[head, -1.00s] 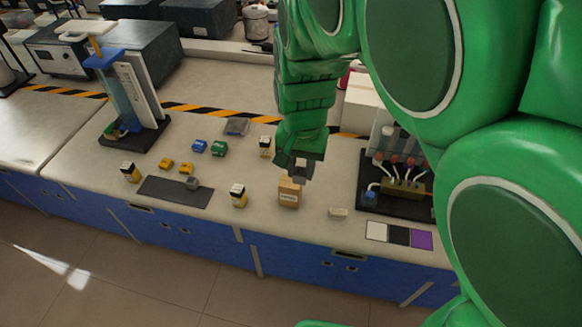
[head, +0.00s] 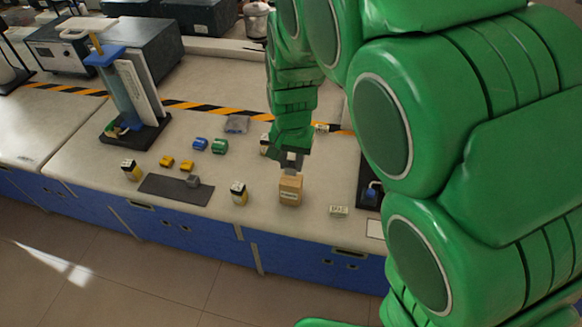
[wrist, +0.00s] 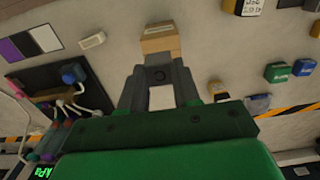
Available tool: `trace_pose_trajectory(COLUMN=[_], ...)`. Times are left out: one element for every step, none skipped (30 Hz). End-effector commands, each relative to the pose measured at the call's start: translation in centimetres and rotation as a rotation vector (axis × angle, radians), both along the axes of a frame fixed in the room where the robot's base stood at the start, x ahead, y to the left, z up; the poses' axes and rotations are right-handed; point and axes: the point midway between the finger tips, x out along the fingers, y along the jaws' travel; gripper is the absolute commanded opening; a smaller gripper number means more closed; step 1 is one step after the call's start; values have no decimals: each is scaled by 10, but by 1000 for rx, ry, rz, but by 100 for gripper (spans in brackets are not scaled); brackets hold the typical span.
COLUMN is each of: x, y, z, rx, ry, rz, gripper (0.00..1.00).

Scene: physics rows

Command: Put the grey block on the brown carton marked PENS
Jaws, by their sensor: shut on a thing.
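The brown carton (head: 290,191) stands upright on the bench near its front edge, with a pale label on its front. It also shows in the wrist view (wrist: 160,40), just beyond my fingertips. My gripper (head: 291,163) points down right above the carton. In the wrist view my gripper (wrist: 160,78) is shut on the grey block (wrist: 160,74), held between the fingertips. In the head view the block (head: 290,171) is a small grey patch at the carton's top; I cannot tell whether they touch.
A dark mat (head: 160,188) bears another grey piece (head: 193,181). My arm hides the bench's right side.

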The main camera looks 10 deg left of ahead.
Motion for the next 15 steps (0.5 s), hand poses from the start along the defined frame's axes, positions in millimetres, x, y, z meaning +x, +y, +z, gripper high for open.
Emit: trace_pose_trajectory(x=[1, 2, 4, 4, 4, 3, 3, 3, 3, 3, 3, 4, 4, 4, 4], y=[1, 1, 2, 2, 2, 2, 2, 2, 2, 2, 2, 2, 2, 2, 2], z=[-2, -3, -6, -10, -15, -21, -25, -29, -33, -35, -36, -36, -36, -36, -35], rx=[0, 0, 0, 0, 0, -1, -1, -2, -2, -2, -2, -1, -1, 0, 0], ry=[0, 0, 0, 1, 1, 2, 3, 4, 4, 3, 2, 1, 0, 0, 0], rz=[0, 0, 0, 0, 0, 0, 0, 0, 0, 1, 1, 1, 1, 1, 0], gripper=[0, 0, 0, 0, 0, 0, 0, 0, 0, 0, 0, 0, 0, 0, 0])
